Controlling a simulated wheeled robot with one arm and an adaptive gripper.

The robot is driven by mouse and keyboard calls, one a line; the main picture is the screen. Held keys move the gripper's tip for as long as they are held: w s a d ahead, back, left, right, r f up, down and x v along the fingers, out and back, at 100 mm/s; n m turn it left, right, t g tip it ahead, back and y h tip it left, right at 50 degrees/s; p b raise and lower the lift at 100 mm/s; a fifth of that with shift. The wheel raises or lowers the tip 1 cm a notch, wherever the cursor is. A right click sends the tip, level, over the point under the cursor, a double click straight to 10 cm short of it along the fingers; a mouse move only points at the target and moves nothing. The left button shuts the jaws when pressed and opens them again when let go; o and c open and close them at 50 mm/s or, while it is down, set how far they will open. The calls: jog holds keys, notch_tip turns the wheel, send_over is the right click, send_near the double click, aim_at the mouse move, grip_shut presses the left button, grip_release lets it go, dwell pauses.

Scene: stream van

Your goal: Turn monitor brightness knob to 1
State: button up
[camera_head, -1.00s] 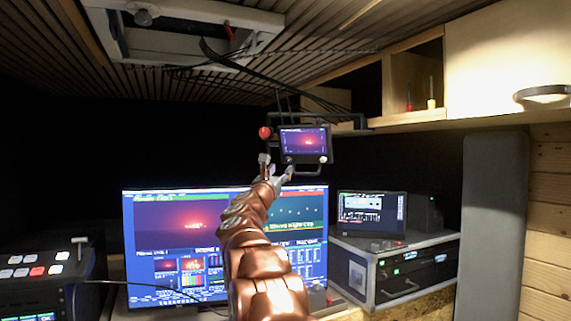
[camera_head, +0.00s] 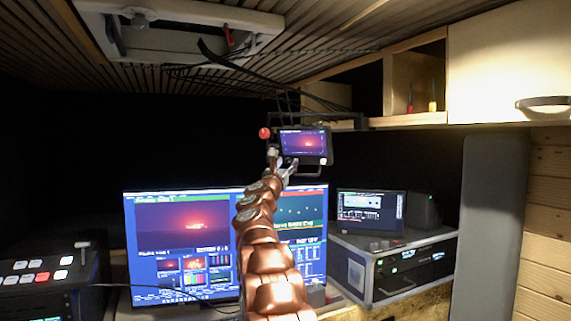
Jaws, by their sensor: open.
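Labels are too small to read, so I cannot tell which knob sets brightness. My gripper (camera_head: 282,160) is open at this lower left corner, its fingers pointing up and spread. Whether a finger touches the knob or the monitor cannot be told.
A red ball (camera_head: 265,133) sits at the monitor's upper left. A black bracket and cables (camera_head: 285,95) are above it. A large screen (camera_head: 180,240) stands below, with a rack case (camera_head: 400,265) and laptop-like display (camera_head: 370,212) to the right.

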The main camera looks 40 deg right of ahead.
grip_shut()
jog(key=shift+a, duration=0.15)
dwell(0.4)
